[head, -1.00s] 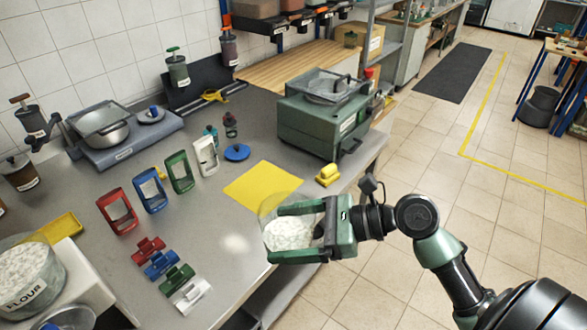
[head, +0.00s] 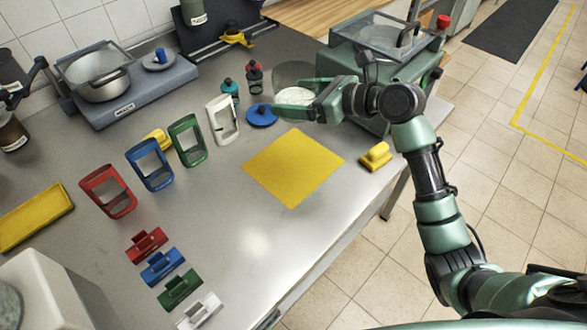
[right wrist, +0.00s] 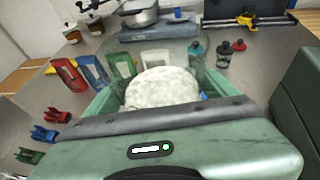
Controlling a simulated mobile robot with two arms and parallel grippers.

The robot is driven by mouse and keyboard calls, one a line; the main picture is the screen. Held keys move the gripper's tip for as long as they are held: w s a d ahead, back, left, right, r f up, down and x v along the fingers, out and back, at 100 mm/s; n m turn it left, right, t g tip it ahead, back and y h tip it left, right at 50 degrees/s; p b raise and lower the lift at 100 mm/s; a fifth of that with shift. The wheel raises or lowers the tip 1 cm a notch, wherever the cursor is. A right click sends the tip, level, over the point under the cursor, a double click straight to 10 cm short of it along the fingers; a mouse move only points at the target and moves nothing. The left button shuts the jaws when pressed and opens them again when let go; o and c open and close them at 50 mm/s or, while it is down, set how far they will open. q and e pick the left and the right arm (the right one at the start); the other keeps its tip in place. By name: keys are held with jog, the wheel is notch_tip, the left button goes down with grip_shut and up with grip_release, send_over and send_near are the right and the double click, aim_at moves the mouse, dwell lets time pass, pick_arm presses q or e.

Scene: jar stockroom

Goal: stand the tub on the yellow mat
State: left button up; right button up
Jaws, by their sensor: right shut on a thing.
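The tub (head: 292,74) is clear and round with white powder in it. My right gripper (head: 296,97) is shut on the tub and holds it past the far edge of the yellow mat (head: 293,168), beside the green machine. In the right wrist view the tub's white contents (right wrist: 162,88) show between the green fingers (right wrist: 155,92). The gripper hides part of the tub, and I cannot tell how high above the counter it is. The mat lies flat and bare on the counter. My left gripper is not in view.
A blue lid (head: 262,116) lies close beside the tub, near a white frame (head: 222,120). A green machine (head: 375,65) stands right of the tub. A yellow block (head: 376,156) sits right of the mat. Coloured frames and clips stand to the left.

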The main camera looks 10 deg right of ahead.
jog(key=shift+w+a, duration=0.2)
jog(key=shift+a, duration=0.05)
jog(key=b, duration=0.2)
send_over(293, 164)
notch_tip(293, 164, down, 15)
jog(key=shift+f, duration=0.2)
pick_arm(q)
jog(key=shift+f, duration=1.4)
pick_arm(e)
jog(key=shift+f, duration=2.15)
pick_arm(q)
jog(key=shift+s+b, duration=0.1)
jog(key=shift+b, duration=0.2)
pick_arm(e)
jog(key=shift+f, duration=0.15)
jog(key=o, duration=1.3)
jog(key=shift+s+d+r, duration=0.15)
jog(key=shift+d+r, duration=0.05)
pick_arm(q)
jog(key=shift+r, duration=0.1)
pick_arm(e)
jog(key=v, duration=1.1)
jog(key=shift+s+d+r, duration=0.1)
jog(key=shift+s+d, duration=0.1)
jog(key=shift+s, duration=0.05)
